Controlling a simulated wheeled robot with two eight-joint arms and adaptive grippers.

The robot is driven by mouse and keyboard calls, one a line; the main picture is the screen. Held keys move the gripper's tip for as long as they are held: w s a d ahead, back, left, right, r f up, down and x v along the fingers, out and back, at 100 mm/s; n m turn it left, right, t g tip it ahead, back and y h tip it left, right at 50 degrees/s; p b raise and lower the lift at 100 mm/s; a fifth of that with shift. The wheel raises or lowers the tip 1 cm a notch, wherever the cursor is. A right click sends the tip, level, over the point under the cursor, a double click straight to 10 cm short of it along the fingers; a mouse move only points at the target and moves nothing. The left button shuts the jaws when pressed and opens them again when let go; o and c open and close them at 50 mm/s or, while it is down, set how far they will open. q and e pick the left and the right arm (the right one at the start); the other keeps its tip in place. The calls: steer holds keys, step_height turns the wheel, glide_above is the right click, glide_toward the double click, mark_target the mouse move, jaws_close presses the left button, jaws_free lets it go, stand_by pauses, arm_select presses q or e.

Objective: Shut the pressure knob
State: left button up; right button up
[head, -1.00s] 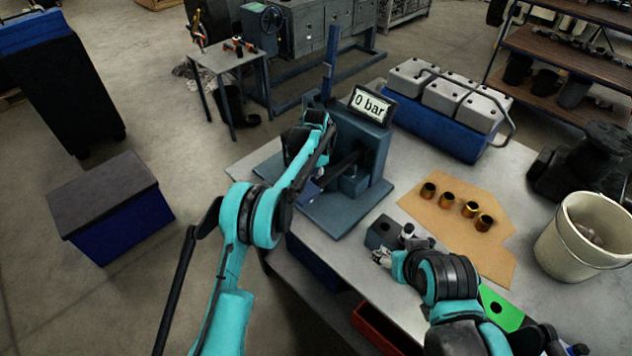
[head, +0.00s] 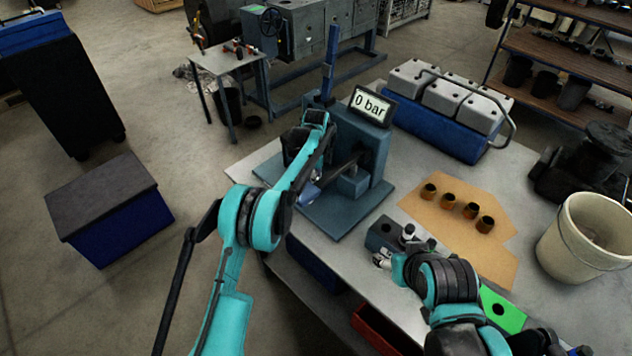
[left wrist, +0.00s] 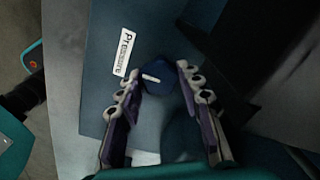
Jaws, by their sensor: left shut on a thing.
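The pressure knob (left wrist: 157,80) is dark blue with a white pointer line. It shows in the left wrist view beside a white "Pressure" label (left wrist: 124,50) on a blue-grey plate. My left gripper (left wrist: 160,77) is shut on the knob, with a finger on each side of it. In the head view my left arm hides the knob on the near-left part of the blue test stand (head: 352,222). The stand's display (head: 371,104) reads "0 bar". My right gripper (head: 384,260) is beside a dark block (head: 383,234) on the bench; its finger opening is unclear.
A brown mat (head: 490,258) holds several brass sleeves. A white bucket (head: 580,245) stands at the right, and a blue crate (head: 455,130) with grey covers behind. A lever (head: 346,163) on the stand is close to my left arm.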

stand_by(0.5)
arm_select(q)
steer(key=o, duration=1.1)
steer(key=shift+o, duration=0.2)
step_height(320, 180, up, 12)
